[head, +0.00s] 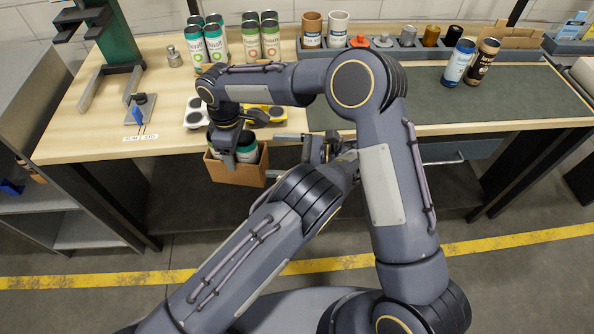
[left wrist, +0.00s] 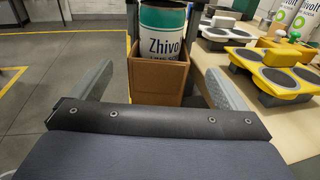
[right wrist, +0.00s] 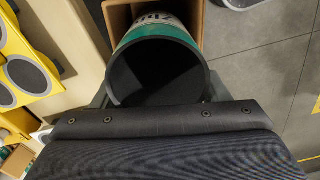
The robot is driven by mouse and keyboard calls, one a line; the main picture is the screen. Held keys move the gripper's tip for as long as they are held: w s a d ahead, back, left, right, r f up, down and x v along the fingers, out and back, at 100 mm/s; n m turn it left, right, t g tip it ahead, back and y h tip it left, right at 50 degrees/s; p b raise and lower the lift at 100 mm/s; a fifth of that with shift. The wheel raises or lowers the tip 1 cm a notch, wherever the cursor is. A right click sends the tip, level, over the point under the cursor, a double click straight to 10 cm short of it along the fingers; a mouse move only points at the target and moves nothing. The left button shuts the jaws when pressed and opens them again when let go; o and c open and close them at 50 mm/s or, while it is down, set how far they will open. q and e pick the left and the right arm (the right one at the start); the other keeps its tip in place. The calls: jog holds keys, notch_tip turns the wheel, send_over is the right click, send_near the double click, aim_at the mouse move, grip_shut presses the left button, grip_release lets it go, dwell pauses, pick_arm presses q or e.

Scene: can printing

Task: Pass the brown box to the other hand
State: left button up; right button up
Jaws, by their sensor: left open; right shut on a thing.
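The brown box (head: 238,172) hangs at the table's front edge in the head view, with green-and-white cans (head: 247,150) inside. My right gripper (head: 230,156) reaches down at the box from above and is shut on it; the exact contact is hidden. In the right wrist view a can's dark end (right wrist: 155,72) fills the middle, and the box wall (right wrist: 120,15) shows behind. My left gripper (head: 283,155) is open, to the right of the box. In the left wrist view the box (left wrist: 158,82) lies ahead between the open fingers, apart from them.
A yellow fixture (left wrist: 280,72) and a white one (head: 195,113) stand on the table just behind the box. Green-and-white cans (head: 262,40) stand at the back. A grey rack (head: 395,52) and two loose cans (head: 458,63) are further right. The floor in front is clear.

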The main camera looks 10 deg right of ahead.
pick_arm(q)
jog(key=s+d+f+t, duration=0.1)
jog(key=s+d+f, duration=0.15)
jog(key=f, duration=0.25)
jog(key=shift+m, duration=0.4)
jog(key=x, duration=1.1)
jog(key=shift+w, duration=0.4)
jog(key=shift+d, duration=0.1)
jog(key=c, duration=1)
jog(key=shift+c, duration=0.3)
pick_arm(e)
jog(key=o, duration=1.3)
